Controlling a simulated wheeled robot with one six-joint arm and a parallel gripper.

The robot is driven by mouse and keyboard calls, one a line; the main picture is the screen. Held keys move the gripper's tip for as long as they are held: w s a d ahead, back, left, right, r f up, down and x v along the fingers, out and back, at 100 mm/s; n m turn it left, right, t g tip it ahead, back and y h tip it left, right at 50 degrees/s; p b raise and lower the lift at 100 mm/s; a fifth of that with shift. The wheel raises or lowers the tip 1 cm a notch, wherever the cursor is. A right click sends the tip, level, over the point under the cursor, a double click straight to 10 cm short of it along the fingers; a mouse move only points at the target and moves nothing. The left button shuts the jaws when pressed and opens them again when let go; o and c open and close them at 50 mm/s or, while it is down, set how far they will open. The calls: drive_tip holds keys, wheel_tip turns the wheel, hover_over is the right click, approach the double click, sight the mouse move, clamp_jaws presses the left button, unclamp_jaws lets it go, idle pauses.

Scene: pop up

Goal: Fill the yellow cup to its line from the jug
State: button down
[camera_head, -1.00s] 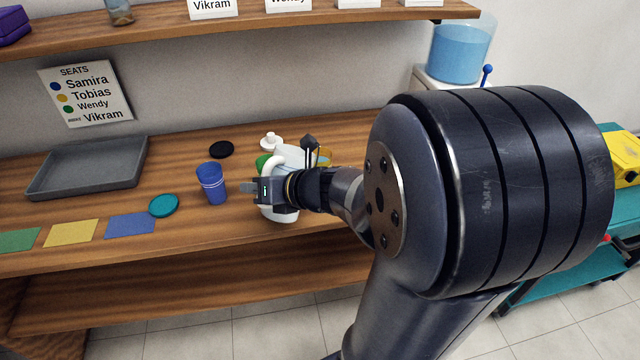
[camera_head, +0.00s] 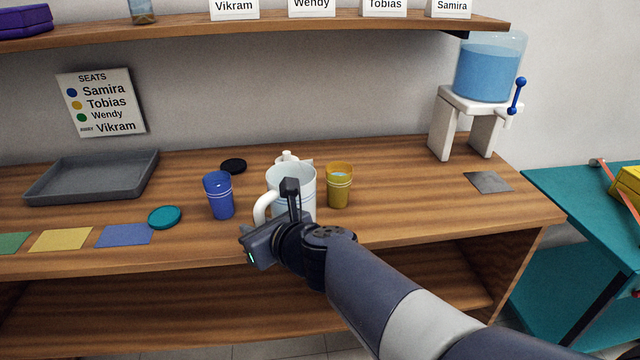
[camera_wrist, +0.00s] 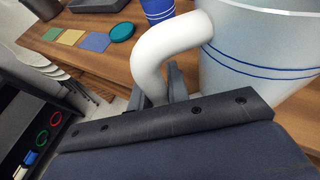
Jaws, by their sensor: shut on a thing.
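The white jug (camera_head: 305,183) with blue lines stands close to upright at the middle of the counter, just left of the yellow cup. My gripper (camera_head: 268,225) is shut on the jug's white handle; the wrist view shows the handle (camera_wrist: 165,60) between the fingers (camera_wrist: 172,85) and the jug wall (camera_wrist: 262,70) beside it. The yellow cup (camera_head: 339,190) stands upright, with pale lines around it and some liquid showing inside. I cannot tell the liquid's level against the line. Whether the jug touches the counter is hidden by my arm.
A blue cup (camera_head: 219,196) stands left of the jug. A teal lid (camera_head: 164,217), a black lid (camera_head: 233,166) and a white-topped object (camera_head: 288,157) lie nearby. A grey tray (camera_head: 92,178) is at left. A water dispenser (camera_head: 486,75) stands at right. The counter between is clear.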

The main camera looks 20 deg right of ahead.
sight(260, 208)
drive_tip(key=shift+r, duration=0.1)
wheel_tip(260, 208, up, 5)
drive_tip(key=p, duration=0.5)
idle(0.7)
